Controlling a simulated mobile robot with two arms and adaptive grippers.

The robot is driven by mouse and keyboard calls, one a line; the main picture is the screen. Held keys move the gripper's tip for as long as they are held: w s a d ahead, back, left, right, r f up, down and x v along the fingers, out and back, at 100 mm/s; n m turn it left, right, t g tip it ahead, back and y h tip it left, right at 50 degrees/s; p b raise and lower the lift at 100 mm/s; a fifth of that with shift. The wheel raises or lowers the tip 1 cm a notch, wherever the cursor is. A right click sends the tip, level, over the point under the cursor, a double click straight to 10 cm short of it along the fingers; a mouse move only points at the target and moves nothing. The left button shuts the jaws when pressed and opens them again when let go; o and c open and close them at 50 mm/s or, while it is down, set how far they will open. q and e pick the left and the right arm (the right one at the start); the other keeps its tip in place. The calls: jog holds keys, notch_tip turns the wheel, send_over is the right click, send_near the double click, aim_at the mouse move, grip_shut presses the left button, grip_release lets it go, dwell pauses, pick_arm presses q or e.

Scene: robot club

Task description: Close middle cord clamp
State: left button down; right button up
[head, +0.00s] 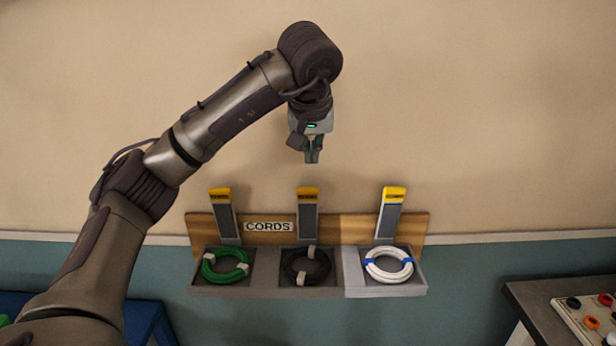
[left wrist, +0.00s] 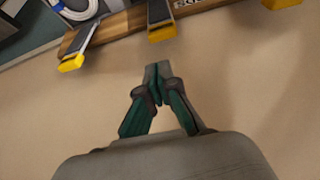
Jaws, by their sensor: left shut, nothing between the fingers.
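The middle cord clamp (head: 308,212) is a grey lever with a yellow tip, standing upright behind the black cord coil (head: 307,266) in the middle tray. It also shows in the left wrist view (left wrist: 158,18), at the top. My left gripper (head: 312,158) is shut and empty, above the middle clamp's yellow tip and apart from it. In the left wrist view its fingertips (left wrist: 157,72) meet, with the wall behind. My right gripper is in neither view.
The left clamp (head: 223,215) stands behind a green coil (head: 225,265), the right clamp (head: 391,214) behind a white coil (head: 389,265). All are on a wooden board (head: 430,232) labelled CORDS. A button panel (head: 590,318) is at lower right. The wall above is clear.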

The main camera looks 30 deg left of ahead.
pick_arm(q)
jog(key=p+x, duration=0.1)
jog(key=x, duration=0.5)
jog(key=p+x, duration=0.1)
jog(key=x, duration=0.2)
jog(key=shift+w+a+f+p, duration=0.1)
jog(key=shift+a+f+p, duration=0.2)
jog(key=shift+a, duration=0.2)
jog(key=shift+a+f, duration=0.1)
jog(key=shift+a, duration=0.05)
